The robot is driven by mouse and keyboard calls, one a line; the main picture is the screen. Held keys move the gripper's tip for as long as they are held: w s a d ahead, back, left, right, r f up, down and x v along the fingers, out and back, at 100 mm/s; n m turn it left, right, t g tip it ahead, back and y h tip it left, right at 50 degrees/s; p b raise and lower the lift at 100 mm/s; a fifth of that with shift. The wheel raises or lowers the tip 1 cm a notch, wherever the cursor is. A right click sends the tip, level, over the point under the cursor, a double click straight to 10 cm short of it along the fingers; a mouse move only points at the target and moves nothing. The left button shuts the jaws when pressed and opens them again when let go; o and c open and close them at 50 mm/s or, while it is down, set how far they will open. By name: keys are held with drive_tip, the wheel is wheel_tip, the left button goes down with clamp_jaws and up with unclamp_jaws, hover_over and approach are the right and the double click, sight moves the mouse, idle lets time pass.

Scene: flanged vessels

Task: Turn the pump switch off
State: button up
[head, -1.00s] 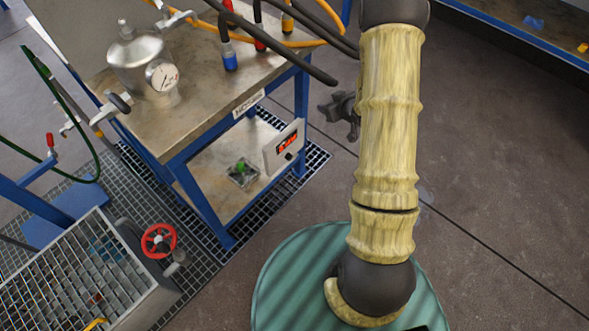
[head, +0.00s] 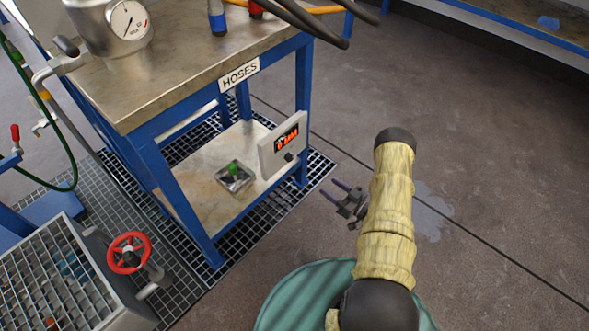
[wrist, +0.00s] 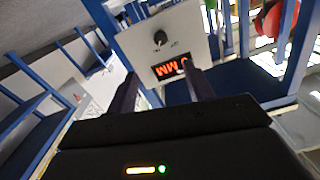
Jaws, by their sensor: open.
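A grey control panel (head: 268,160) with a lit red display (head: 287,138) and a small black knob (head: 288,157) stands at the right front edge of the cart's lower shelf. A small metal box with a green switch lever (head: 233,166) sits on that shelf, left of the panel. I cannot tell which of these is the pump switch. My gripper (head: 328,188) is open and empty, to the right of the panel and apart from it. In the wrist view, the panel (wrist: 200,42) and its knob (wrist: 160,37) lie ahead of the two spread fingers (wrist: 158,72).
The blue-framed cart (head: 172,205) has a metal top with a gauged vessel (head: 95,28) and a HOSES label (head: 240,74). Dark hoses overhang its right edge. A red handwheel (head: 129,252) is at the lower left. The floor (head: 480,160) to the right is open.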

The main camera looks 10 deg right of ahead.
sight(292, 160)
drive_tip(key=shift+r, duration=0.1)
drive_tip(key=b+x, duration=0.6)
drive_tip(key=x, duration=1)
drive_tip(key=shift+w+a, duration=0.15)
drive_tip(key=shift+w, duration=0.05)
drive_tip(key=shift+w+a, duration=0.3)
drive_tip(key=shift+w, duration=0.15)
drive_tip(key=shift+c, duration=0.2)
drive_tip(key=c, duration=0.9)
